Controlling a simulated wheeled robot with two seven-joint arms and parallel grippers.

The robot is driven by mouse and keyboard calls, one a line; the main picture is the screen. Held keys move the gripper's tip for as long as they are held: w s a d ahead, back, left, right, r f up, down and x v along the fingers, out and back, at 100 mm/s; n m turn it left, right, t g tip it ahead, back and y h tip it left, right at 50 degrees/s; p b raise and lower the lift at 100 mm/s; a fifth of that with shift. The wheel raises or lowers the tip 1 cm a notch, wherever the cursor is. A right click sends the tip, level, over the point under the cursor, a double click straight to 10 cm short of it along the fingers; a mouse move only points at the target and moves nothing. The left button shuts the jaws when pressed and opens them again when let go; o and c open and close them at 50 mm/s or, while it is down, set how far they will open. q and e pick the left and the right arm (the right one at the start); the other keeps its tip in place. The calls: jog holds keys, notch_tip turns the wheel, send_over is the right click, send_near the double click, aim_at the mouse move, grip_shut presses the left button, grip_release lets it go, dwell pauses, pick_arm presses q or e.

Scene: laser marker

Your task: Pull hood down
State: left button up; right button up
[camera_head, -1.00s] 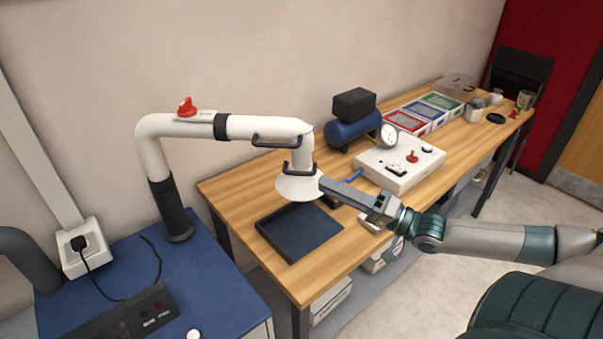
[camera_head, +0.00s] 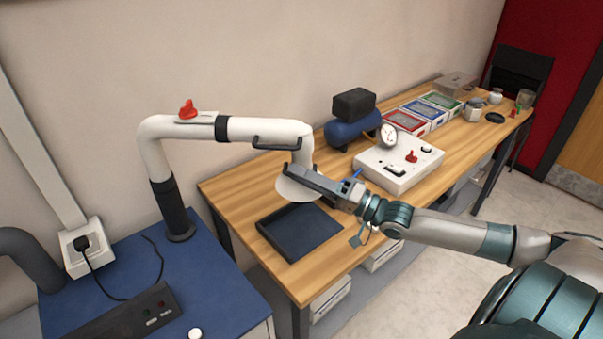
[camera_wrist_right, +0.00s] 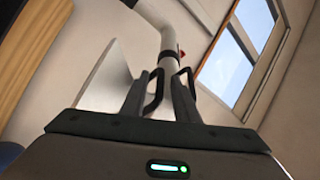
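The white extraction hood (camera_head: 292,190) hangs at the end of a jointed white arm (camera_head: 185,127), above the front of the wooden table. Its pale cone (camera_wrist_right: 108,82) also shows in the right wrist view. A black handle (camera_head: 275,143) sits on the upper arm section. Another black handle near the cone is mostly hidden by my right gripper in the head view. My right gripper (camera_head: 293,172) is at the hood's neck. In the right wrist view its fingers (camera_wrist_right: 161,85) are apart, with a black handle (camera_wrist_right: 153,92) between them; contact is unclear. My left gripper is out of view.
A dark tray (camera_head: 300,235) lies on the wooden table (camera_head: 240,190) below the hood. A white control box (camera_head: 399,168) and a blue compressor (camera_head: 350,132) stand behind my right gripper. A red lever (camera_head: 187,110) sits on the white arm. A blue bench (camera_head: 205,270) is at left.

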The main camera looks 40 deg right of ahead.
aim_at(302, 200)
jog(key=shift+w, duration=0.1)
jog(key=shift+c, duration=0.4)
grip_shut()
jog(key=shift+f, duration=0.1)
notch_tip(302, 200, down, 6)
jog(key=b, duration=0.3)
jog(key=shift+b, duration=0.3)
jog(key=shift+r, duration=0.25)
jog(key=shift+o, duration=0.4)
grip_release()
